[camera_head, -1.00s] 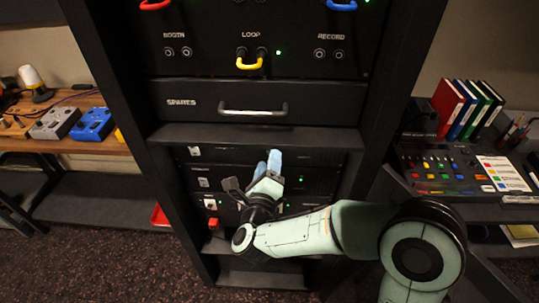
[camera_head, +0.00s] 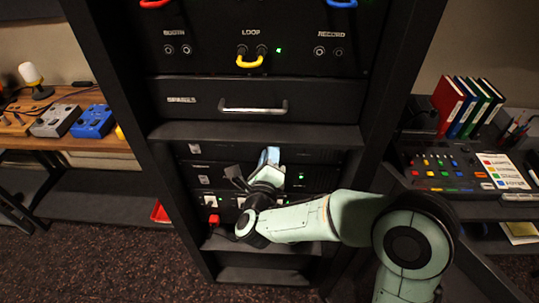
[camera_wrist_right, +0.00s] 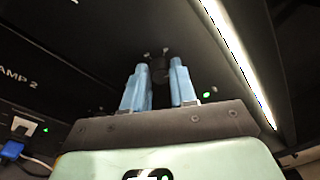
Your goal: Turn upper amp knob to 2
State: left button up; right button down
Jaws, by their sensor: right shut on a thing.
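The amp rack (camera_head: 325,157) is a stack of black units under the spares drawer. My right gripper (camera_head: 268,156) reaches its upper part in the head view. In the right wrist view, the two blue fingers of my right gripper (camera_wrist_right: 160,82) are on either side of a small dark round knob (camera_wrist_right: 160,68) and shut on it. The knob's pointer and scale are too dark to read. An "AMP 2" label (camera_wrist_right: 20,78) shows at the left of that view. In the head view the gripper hides the knob. My left gripper is not in view.
The spares drawer (camera_head: 195,100) with its bar handle is just above the gripper. A bright strip (camera_wrist_right: 238,62) runs along the right of the wrist view. A blue plug with a cable (camera_wrist_right: 12,150) is at lower left. A mixing desk (camera_head: 440,165) stands on the right.

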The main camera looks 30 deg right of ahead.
jog(key=shift+s+d+f+n+t+y+b, duration=0.1)
jog(key=shift+n+t+y+b, duration=0.2)
jog(key=shift+n, duration=3.85)
jog(key=shift+d+f+n+t+y+b, duration=0.15)
jog(key=shift+n+t, duration=0.15)
jog(key=shift+n, duration=3.8)
jog(key=shift+s+a+n+t+y+b, duration=0.1)
jog(key=shift+n+t+y+b, duration=0.2)
jog(key=shift+n, duration=3.85)
jog(key=shift+d, duration=0.1)
jog(key=c, duration=0.9)
grip_release()
